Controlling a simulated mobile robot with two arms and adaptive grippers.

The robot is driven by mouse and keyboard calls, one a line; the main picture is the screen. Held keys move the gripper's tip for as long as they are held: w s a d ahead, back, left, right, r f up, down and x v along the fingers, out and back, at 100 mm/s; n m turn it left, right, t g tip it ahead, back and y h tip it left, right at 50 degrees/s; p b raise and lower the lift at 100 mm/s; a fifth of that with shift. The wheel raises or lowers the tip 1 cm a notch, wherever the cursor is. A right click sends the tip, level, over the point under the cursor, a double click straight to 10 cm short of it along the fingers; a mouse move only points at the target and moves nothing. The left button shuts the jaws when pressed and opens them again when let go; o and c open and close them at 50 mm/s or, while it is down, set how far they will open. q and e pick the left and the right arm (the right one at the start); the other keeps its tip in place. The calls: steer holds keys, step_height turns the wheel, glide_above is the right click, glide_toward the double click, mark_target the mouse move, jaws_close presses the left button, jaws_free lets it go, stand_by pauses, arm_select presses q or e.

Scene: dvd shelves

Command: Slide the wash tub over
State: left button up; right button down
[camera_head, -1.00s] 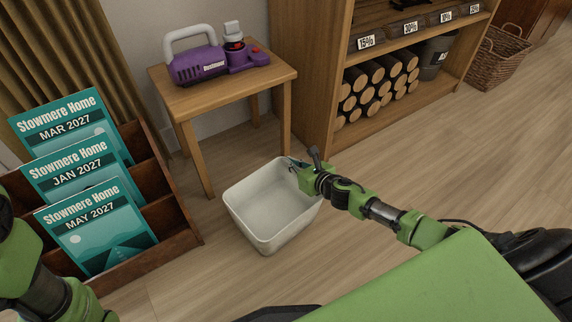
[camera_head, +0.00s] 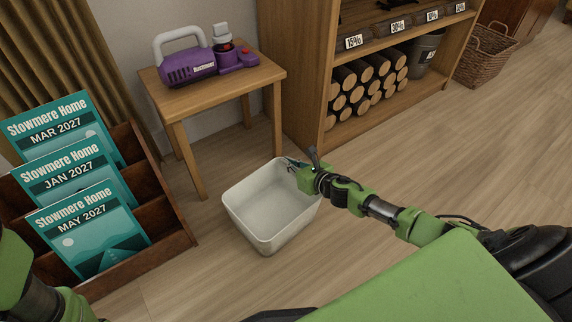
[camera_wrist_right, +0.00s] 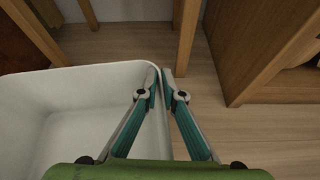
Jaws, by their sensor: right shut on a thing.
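The white wash tub (camera_head: 268,208) stands empty and upright on the wooden floor, just right of the small side table. My right gripper (camera_head: 292,164) reaches in from the right and is shut on the tub's rim at its far right corner. In the right wrist view the tub (camera_wrist_right: 85,110) fills the lower left, and the two fingers (camera_wrist_right: 160,80) close around the rim, one inside and one outside. My left arm shows in part at the lower left of the head view; its gripper is out of view.
The side table (camera_head: 215,95) carries a purple appliance (camera_head: 190,68). A magazine rack (camera_head: 165,205) stands on the left. A wooden shelf unit (camera_head: 310,90) with logs stands behind the gripper, and a wicker basket (camera_head: 485,55) is farther right. Floor to the right is clear.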

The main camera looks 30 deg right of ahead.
steer(key=c, duration=2.1)
jaws_free()
steer(key=shift+r, duration=0.15)
steer(key=v, duration=1.2)
